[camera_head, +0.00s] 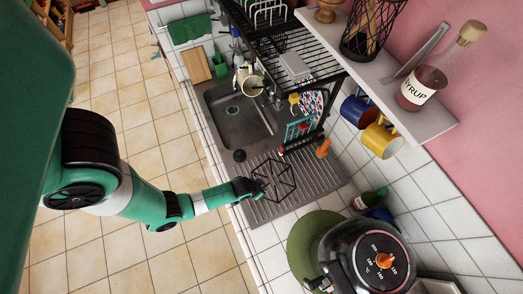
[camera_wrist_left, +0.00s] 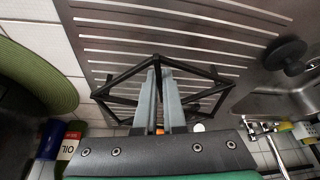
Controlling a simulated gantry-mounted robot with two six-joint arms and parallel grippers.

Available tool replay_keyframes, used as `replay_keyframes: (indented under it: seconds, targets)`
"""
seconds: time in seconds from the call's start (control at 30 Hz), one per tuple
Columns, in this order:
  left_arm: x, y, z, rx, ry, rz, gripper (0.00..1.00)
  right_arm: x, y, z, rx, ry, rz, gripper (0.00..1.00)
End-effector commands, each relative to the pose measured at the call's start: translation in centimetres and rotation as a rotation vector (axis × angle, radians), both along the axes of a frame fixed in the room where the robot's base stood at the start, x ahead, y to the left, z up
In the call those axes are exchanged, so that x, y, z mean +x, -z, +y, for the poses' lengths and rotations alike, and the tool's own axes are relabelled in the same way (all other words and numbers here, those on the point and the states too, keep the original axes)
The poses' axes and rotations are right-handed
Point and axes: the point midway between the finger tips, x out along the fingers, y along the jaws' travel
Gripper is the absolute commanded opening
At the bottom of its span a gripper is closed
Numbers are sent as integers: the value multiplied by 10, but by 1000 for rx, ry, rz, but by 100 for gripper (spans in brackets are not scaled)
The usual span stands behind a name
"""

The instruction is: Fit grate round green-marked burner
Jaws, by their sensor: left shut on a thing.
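My left gripper (camera_head: 256,188) is shut on a black wire grate (camera_head: 276,181), with the fingers closed on one of its bars. The grate is held out over the ribbed metal drainboard beside the sink. In the left wrist view, the two grey fingers (camera_wrist_left: 164,70) reach up to the grate (camera_wrist_left: 122,78), with its dark bars spreading to both sides of them. The drainboard lies behind it; I cannot tell the gap between them. No burner and no green marker on one can be made out. My right gripper is not in view.
A green round mat (camera_head: 303,245) and a dark appliance with an orange knob (camera_head: 384,261) stand nearer. A shelf with a syrup bottle (camera_head: 420,86) and hanging mugs overhangs the right.

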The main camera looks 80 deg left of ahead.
Motion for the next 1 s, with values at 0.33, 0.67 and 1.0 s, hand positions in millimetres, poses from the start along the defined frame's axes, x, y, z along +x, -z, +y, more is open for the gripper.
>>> replay_keyframes:
  seconds: [0.33, 0.67, 1.0]
  targets:
    - [-1, 29, 1, 0, -4, -1, 0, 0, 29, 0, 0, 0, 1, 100]
    - [-1, 32, 1, 0, -4, 1, 34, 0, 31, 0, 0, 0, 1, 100]
    - [-1, 28, 1, -1, -4, 0, 37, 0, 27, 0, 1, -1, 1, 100]
